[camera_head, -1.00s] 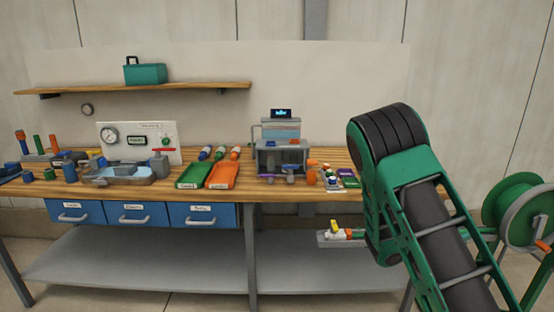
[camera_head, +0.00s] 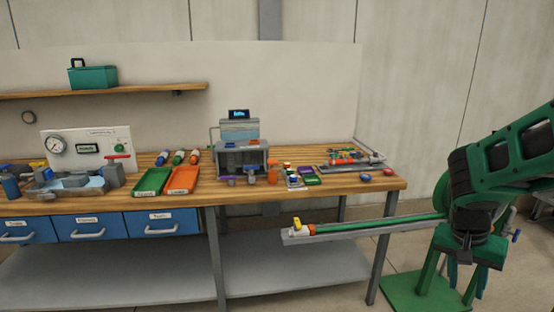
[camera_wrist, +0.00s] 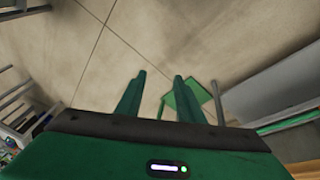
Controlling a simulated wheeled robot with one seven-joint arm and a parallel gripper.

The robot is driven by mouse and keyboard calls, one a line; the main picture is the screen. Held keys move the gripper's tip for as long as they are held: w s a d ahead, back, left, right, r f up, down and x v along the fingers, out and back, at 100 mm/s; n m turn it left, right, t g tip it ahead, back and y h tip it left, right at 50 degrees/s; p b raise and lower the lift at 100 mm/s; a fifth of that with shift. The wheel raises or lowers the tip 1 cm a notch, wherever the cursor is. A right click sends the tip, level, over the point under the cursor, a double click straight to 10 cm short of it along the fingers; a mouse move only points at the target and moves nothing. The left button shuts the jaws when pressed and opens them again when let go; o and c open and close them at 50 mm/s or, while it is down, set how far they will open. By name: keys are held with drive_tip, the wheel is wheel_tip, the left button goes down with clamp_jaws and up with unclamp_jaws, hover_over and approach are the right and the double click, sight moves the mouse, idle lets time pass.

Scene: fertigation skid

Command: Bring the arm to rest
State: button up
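My gripper (camera_head: 466,280) hangs at the right of the head view, pointing down, beyond the right end of the workbench (camera_head: 388,186). My green arm reaches to it from the right edge. In the wrist view, the two green fingers of my gripper (camera_wrist: 160,78) stand apart with nothing between them. Bare concrete floor (camera_wrist: 160,35) lies beyond the fingertips.
The bench holds a green tray (camera_head: 153,181), an orange tray (camera_head: 183,180) and a dosing unit (camera_head: 240,155).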

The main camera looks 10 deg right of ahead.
drive_tip(key=s+a+r+n+y, duration=0.3)
drive_tip(key=s+a+r+n, duration=0.1)
drive_tip(key=s+a, duration=0.5)
drive_tip(key=shift+s+a+r+n+y, duration=0.15)
drive_tip(key=shift+s+a+n+y, duration=0.3)
drive_tip(key=shift+s, duration=0.4)
